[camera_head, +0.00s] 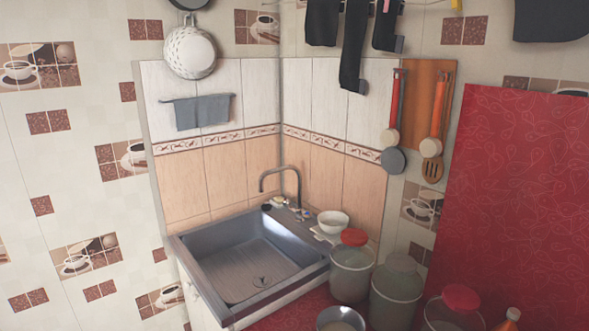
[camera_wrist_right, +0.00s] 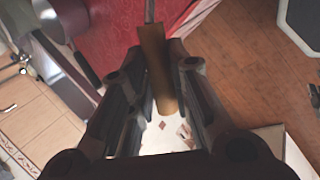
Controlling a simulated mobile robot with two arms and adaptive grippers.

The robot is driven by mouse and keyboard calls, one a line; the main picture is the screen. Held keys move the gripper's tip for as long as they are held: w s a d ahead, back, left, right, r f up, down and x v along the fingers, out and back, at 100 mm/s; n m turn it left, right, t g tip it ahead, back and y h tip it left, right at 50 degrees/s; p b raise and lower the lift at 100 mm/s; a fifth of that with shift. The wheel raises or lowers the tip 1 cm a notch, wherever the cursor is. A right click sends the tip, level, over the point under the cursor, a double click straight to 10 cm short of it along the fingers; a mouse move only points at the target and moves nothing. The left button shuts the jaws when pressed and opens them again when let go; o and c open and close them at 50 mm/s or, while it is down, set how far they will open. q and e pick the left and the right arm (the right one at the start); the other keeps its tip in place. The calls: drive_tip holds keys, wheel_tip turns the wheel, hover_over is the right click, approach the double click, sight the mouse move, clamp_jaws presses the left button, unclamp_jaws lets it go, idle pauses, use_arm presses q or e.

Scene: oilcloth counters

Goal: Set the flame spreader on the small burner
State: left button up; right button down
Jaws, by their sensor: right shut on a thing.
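In the right wrist view my right gripper (camera_wrist_right: 158,68) is shut on a brown, handle-like piece (camera_wrist_right: 155,62) that lies lengthwise between its fingers. A thin grey rod runs on from the far end of this piece and leaves the picture at the top. It looks like the flame spreader's handle; the spreader's plate is not in view. The small burner and the stove do not show in either view. My left gripper is in neither view, and the head view shows neither arm.
In the head view a metal sink (camera_head: 255,262) with a tap (camera_head: 284,169) fills the corner. Glass jars (camera_head: 352,268), a white bowl (camera_head: 333,221) and a metal bowl (camera_head: 341,319) stand beside it. A red patterned surface (camera_head: 515,190) rises at the right. Wooden floor (camera_wrist_right: 245,70) shows in the wrist view.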

drive_tip(key=shift+w+d+r+m+h, duration=0.15)
drive_tip(key=shift+d+m+h, duration=0.15)
drive_tip(key=shift+m, duration=0.2)
drive_tip(key=shift+w+d+r+m+h, duration=0.15)
drive_tip(key=shift+d+m+h, duration=0.15)
drive_tip(key=shift+m, duration=0.2)
drive_tip(key=w+d+r+m+g+h, duration=0.3)
drive_tip(key=d+r+m+g+h, duration=0.2)
drive_tip(key=d+r+m, duration=0.5)
drive_tip(key=d+m+g, duration=0.1)
drive_tip(key=d+m, duration=0.1)
drive_tip(key=m, duration=0.3)
drive_tip(key=shift+d+g+b, duration=0.2)
drive_tip(key=shift+g+b, duration=0.1)
drive_tip(key=shift+w, duration=0.1)
